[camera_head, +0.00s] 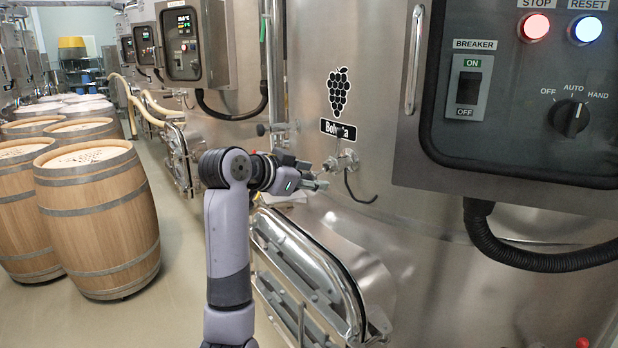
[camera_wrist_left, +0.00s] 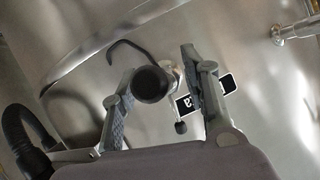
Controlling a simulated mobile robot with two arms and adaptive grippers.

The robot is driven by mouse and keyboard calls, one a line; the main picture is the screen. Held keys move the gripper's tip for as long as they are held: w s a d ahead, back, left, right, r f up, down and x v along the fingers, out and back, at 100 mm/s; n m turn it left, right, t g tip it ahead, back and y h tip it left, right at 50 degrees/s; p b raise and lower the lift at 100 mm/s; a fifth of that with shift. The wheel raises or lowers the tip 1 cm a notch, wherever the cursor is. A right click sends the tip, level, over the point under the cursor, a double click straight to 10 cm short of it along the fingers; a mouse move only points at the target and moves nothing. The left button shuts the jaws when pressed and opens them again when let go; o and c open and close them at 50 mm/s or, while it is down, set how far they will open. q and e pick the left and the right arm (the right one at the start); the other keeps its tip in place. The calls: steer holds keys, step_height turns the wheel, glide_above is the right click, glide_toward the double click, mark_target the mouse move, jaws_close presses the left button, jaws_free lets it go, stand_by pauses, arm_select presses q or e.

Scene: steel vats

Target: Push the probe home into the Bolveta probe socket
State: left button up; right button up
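The Bolveta probe socket (camera_head: 346,160) is a steel fitting on the vat wall, just below the black "Bolveta" label (camera_head: 331,129). In the left wrist view the probe (camera_wrist_left: 151,86) shows as a dark round end in front of the fitting, with a thin black hooked cable (camera_wrist_left: 125,43) beside it. That cable (camera_head: 359,192) also hangs below the fitting in the head view. My left gripper (camera_head: 320,178) is just left of the socket, its fingers apart. In the wrist view the fingers (camera_wrist_left: 160,67) stand on both sides of the probe, with a gap on the right. How deep the probe sits is hidden.
A control box (camera_head: 515,125) with breaker, buttons and knob juts out at right. A black hose (camera_head: 540,261) runs below it. A steel hatch (camera_head: 305,275) bulges below the socket. Wooden barrels (camera_head: 97,220) stand at left beside open floor (camera_head: 165,285).

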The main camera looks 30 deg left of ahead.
arm_select(q)
steer(key=c, duration=0.8)
jaws_close()
steer(key=shift+a+r+p, duration=0.1)
steer(key=shift+r+p, duration=0.4)
steer(key=shift+r, duration=0.15)
steer(key=shift+w+d+p, duration=0.2)
steer(key=shift+w+p, duration=0.15)
steer(key=shift+w, duration=0.35)
steer(key=shift+r, duration=0.15)
steer(key=shift+o, duration=2)
jaws_free()
steer(key=o, duration=0.4)
steer(key=shift+w+d+f, duration=0.25)
steer(key=shift+w+f, duration=0.05)
steer(key=shift+w, duration=0.05)
